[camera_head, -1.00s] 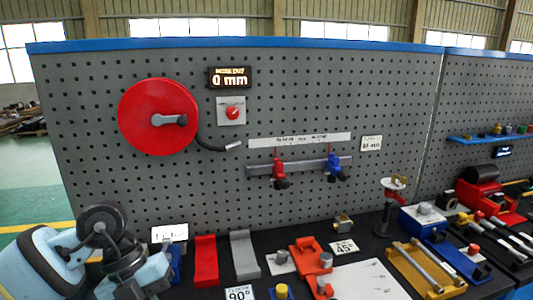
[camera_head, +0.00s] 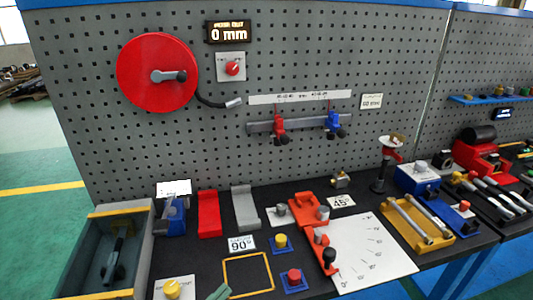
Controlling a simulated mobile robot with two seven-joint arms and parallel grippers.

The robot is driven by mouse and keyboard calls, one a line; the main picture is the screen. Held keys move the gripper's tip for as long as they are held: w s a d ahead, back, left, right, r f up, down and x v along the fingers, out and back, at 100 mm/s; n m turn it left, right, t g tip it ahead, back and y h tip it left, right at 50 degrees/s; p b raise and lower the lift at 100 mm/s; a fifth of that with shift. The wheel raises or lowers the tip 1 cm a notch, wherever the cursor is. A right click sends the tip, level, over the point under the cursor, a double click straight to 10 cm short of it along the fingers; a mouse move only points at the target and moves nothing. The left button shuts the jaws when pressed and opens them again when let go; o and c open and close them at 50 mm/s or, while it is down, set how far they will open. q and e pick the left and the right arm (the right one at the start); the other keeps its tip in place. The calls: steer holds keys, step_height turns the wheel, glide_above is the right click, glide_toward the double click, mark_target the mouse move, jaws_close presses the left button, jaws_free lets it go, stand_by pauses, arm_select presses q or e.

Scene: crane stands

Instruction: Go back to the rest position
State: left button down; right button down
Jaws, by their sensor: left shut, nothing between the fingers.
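My left arm, pale blue with black joints, no longer shows in the head view. A slim grey-green tip (camera_head: 218,292) at the bottom edge, left of the yellow outlined frame, may be the end of my left gripper, but I cannot be sure. It holds nothing that I can see, and anything behind it lies below the picture. My right gripper is not in view.
A grey bin (camera_head: 143,250) with yellow edges stands at lower left, a dark tool (camera_head: 115,255) inside. The bench holds a red block (camera_head: 209,214), a white angle sheet (camera_head: 375,255) and a yellow tray (camera_head: 420,232). A pegboard (camera_head: 300,60) rises behind.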

arm_select(q)
steer(key=s+a+f+n+y, duration=0.3)
steer(key=f+n+y, duration=0.15)
steer(key=f, duration=0.25)
steer(key=s+a+f+n+y, duration=0.2)
steer(key=a+f+n+y, duration=0.1)
steer(key=f+y, duration=0.3)
steer(key=s+a+f+n+g+y, duration=0.2)
steer(key=s+a+f+g, duration=0.3)
steer(key=s+f, duration=0.8)
steer(key=s+n+g, duration=0.1)
steer(key=s, duration=0.2)
steer(key=shift+s+f+g+y, duration=0.2)
steer(key=shift+f+g+y, duration=0.1)
steer(key=shift+g+y, duration=0.1)
steer(key=shift+n, duration=0.25)
